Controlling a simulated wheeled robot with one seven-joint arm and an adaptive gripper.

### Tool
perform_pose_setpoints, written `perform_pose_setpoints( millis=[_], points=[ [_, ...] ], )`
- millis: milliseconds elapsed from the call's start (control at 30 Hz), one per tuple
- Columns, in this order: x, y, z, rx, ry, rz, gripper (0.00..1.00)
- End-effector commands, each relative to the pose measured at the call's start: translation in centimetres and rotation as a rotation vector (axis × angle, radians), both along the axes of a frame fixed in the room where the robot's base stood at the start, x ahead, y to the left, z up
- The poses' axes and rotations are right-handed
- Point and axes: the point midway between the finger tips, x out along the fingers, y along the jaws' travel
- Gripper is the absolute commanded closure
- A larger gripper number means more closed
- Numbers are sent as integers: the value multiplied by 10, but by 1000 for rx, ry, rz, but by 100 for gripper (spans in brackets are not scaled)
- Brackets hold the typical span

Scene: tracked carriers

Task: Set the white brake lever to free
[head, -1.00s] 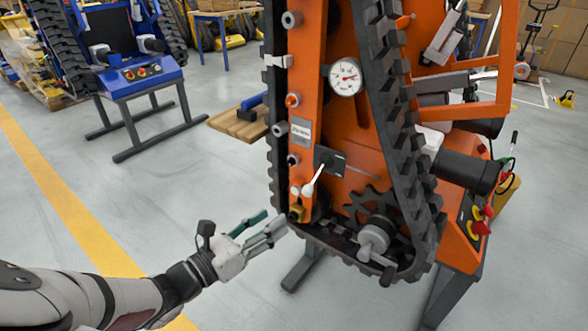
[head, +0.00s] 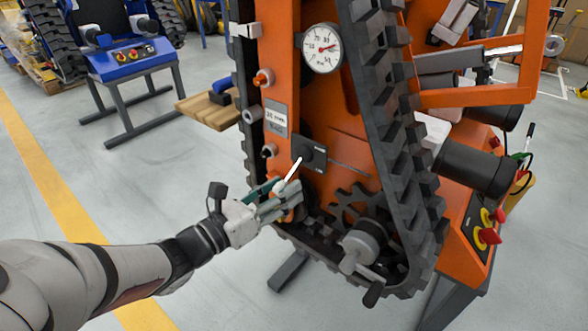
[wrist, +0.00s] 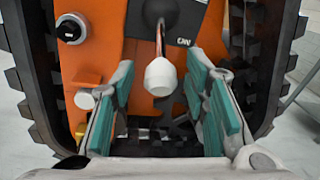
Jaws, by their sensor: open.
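The white brake lever (head: 292,174) slants down and left from a dark plate (head: 309,163) on the orange carrier (head: 345,148). In the wrist view its white knob (wrist: 161,76) hangs on a thin rod below the dark plate, whose lettering is only partly readable. My gripper (head: 284,192) is at the lever's lower end in the head view and partly hides the knob. In the wrist view my gripper (wrist: 162,110) is open, with one green-padded finger on each side of the knob. I see gaps between the knob and both fingers.
Black tracks (head: 384,130) run along the carrier's sides. A gauge (head: 321,48) sits above the lever, and a toothed sprocket (head: 352,203) and a crank handle (head: 371,292) lie below right. A blue carrier (head: 128,58) stands behind left.

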Motion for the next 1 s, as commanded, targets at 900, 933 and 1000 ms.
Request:
perform_pose_setpoints(
  millis=[900, 933, 1000],
  points=[
    [-1, 0, 3, 13, 14, 0, 100],
    [-1, 0, 4, 17, 19, -1, 100],
    [-2, 1, 7, 28, 33, -1, 100]
  ],
)
